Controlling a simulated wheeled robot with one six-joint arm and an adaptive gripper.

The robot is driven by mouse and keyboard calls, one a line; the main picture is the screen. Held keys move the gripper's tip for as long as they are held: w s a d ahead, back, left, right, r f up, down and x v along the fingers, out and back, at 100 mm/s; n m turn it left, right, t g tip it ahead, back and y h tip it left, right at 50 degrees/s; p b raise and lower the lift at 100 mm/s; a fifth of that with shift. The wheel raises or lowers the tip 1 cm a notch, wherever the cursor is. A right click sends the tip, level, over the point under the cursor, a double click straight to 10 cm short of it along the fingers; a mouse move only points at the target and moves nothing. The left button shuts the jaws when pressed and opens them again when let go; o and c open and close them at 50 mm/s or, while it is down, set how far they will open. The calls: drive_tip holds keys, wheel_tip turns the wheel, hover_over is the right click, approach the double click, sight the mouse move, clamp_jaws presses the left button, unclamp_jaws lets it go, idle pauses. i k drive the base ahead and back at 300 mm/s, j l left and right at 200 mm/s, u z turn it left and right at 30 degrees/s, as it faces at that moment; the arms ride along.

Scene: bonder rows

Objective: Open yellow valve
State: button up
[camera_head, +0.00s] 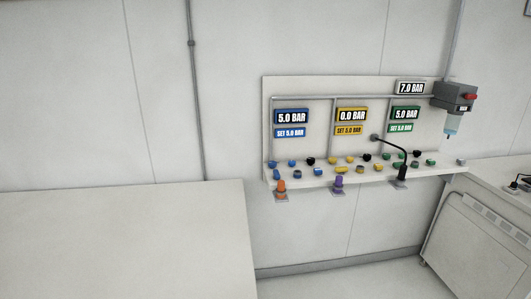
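A panel (320,88) on the back wall carries pressure displays. The yellow display (351,115) reads 0.0 BAR, with a yellow plate (349,130) reading SET 5.0 BAR below it. Small yellow parts sit on the ledge below: one at the back (350,159), one beside it (333,160), and one further right (378,167). They are too small for me to tell which is the yellow valve or how its handle is turned. My gripper is not in view.
The blue display (291,116) and green display (405,114) both read 5.0 BAR. Blue, green and black parts share the ledge (330,182). A black gooseneck (399,147) rises at its right. A white table (120,235) fills the lower left; a counter stands right.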

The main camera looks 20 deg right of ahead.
sight(341, 170)
drive_tip(key=l, duration=0.5)
drive_tip(key=i+l, duration=0.15)
drive_tip(key=l, duration=0.9)
